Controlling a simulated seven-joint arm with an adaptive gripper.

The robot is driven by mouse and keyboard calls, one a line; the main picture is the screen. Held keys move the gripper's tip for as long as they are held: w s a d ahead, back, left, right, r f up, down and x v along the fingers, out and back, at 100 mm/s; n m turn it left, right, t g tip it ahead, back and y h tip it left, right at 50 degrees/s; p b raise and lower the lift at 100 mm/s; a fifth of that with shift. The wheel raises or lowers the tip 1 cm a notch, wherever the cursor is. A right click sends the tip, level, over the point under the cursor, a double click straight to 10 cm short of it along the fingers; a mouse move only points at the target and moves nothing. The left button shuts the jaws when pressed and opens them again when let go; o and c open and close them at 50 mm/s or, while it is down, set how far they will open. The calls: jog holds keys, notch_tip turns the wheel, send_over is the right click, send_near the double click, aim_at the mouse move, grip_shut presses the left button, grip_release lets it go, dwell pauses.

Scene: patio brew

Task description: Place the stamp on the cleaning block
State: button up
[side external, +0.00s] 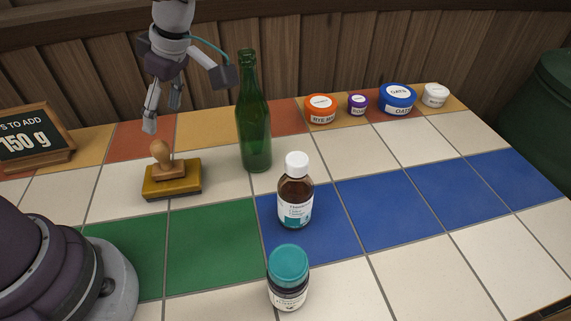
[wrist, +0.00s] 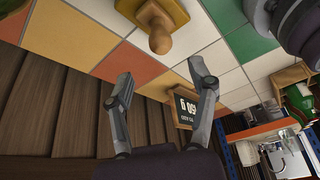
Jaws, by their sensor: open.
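The stamp (side external: 161,153), with a round wooden knob and a brown base, stands upright on a yellow block (side external: 172,188), which looks like the cleaning block. In the wrist view the stamp's knob (wrist: 159,40) is at the top, with its base and the yellow block's edge (wrist: 178,10) behind it. My gripper (side external: 162,108) is above and slightly behind the stamp in the side view, with its fingers pointing down. Its fingers are apart and empty, and it does not touch the stamp. In the wrist view my gripper (wrist: 163,76) opens toward the knob.
A green bottle (side external: 254,125) stands right of the block. A brown bottle (side external: 295,200) and a teal-capped jar (side external: 288,280) stand nearer the camera. Small lidded tubs (side external: 397,98) line the back right. A chalkboard sign (side external: 30,140) is at left. Green tiles before the block are clear.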

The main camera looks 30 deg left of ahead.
jog(key=s+d+r+m+t+h, duration=0.2)
jog(key=s+r+m+t+h, duration=0.2)
jog(key=m, duration=1.7)
jog(key=s+r+t, duration=0.2)
jog(key=s+t, duration=0.1)
jog(key=s, duration=0.1)
jog(key=shift+m, duration=0.3)
